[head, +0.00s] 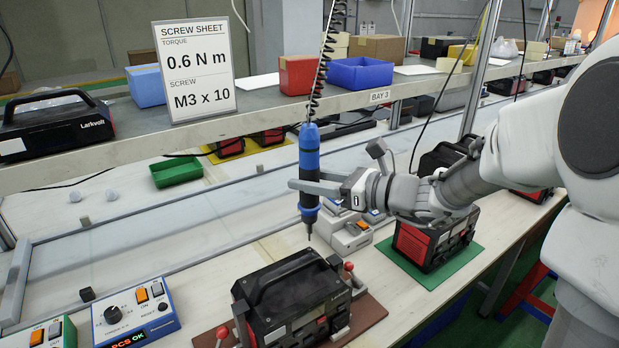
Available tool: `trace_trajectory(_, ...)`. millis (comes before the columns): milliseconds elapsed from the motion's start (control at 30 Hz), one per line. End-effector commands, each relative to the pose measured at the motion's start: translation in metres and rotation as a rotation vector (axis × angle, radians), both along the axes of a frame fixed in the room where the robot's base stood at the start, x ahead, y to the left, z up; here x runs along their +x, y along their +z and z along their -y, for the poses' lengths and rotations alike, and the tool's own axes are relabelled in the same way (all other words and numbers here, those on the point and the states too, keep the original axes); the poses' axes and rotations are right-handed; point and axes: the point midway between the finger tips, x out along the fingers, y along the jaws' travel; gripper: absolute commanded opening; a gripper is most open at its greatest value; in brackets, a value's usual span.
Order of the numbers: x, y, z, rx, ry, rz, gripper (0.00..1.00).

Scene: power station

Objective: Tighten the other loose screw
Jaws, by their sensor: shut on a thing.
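My gripper (318,186) is shut on a blue and black electric screwdriver (309,150), which hangs upright from a coiled black cord. The screwdriver's bit points down above the far right part of a black and red power station (290,298). A gap shows between the bit tip and the unit. The power station sits on a brown fixture (368,318) with red-knobbed clamps. Its screws are too small to make out. A screw sheet (194,68) on the shelf reads 0.6 N m and M3 x 10.
Another power station (432,240) stands on a green mat (400,262) to the right. A grey box with an orange switch (345,235) stands behind the fixture. The shelf (270,108) with bins crosses behind the screwdriver. The bench left of the fixture is partly clear.

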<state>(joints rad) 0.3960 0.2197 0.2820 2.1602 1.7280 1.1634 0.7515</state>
Motion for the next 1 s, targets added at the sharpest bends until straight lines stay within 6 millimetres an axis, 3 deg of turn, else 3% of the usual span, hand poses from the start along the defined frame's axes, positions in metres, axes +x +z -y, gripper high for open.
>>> trace_trajectory(1000, 0.0, -0.016, -0.001, 0.0, 0.002, 0.001, 0.0)
